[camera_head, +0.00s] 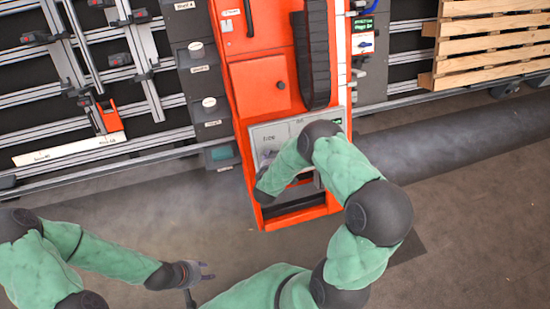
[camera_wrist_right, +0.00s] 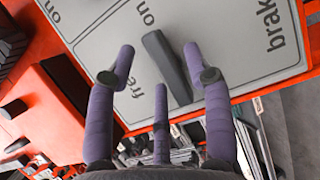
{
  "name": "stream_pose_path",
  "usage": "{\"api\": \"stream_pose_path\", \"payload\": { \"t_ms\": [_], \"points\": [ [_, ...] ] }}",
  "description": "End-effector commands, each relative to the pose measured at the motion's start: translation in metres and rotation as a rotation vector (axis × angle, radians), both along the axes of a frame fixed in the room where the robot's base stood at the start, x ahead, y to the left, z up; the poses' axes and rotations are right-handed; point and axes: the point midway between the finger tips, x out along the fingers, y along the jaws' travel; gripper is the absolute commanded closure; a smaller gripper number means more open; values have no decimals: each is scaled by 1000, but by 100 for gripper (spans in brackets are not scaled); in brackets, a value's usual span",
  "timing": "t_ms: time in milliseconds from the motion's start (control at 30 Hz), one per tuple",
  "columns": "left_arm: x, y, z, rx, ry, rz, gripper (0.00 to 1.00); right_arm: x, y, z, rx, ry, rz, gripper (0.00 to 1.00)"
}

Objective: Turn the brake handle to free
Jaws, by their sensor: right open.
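The brake handle is a dark grey bar (camera_wrist_right: 166,62) on a light grey panel (camera_wrist_right: 228,58) in the right wrist view. The panel carries printed words "on", "free" and part of "brak". The handle lies slantwise beside "free"; I cannot tell which word it points to. My right gripper (camera_wrist_right: 159,60) is open, its purple fingers spread around the handle with visible gaps. I cannot tell whether any finger touches it. In the head view the panel (camera_head: 263,133) is on the orange machine, and my right arm hides the handle and fingers. My left gripper (camera_head: 207,277) is low, its fingers apart and empty.
The orange machine (camera_head: 262,85) stands in the middle with a black cable chain (camera_head: 312,60). Rails and clamps (camera_head: 130,60) are at the left, a wooden pallet (camera_head: 490,45) at the upper right. Dark floor (camera_head: 470,220) is clear at the right.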

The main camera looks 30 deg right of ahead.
Motion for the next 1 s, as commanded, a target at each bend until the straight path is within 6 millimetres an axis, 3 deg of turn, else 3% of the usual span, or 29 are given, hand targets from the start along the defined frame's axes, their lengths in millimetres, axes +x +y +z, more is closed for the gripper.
{"api": "stream_pose_path", "payload": {
  "t_ms": [433,600,633,1000],
  "points": [
    [0,0,-3,0,-1,0,60,7,-6,-4,0,0,0,48],
    [0,0,-3,0,-1,0,60,7,-6,-4,0,0,0,96],
    [0,0,-3,0,-1,0,60,7,-6,-4,0,0,0,100],
    [0,0,1,0,-1,0,60,7,-6,-3,31,-6,-16,100]
  ]
}}
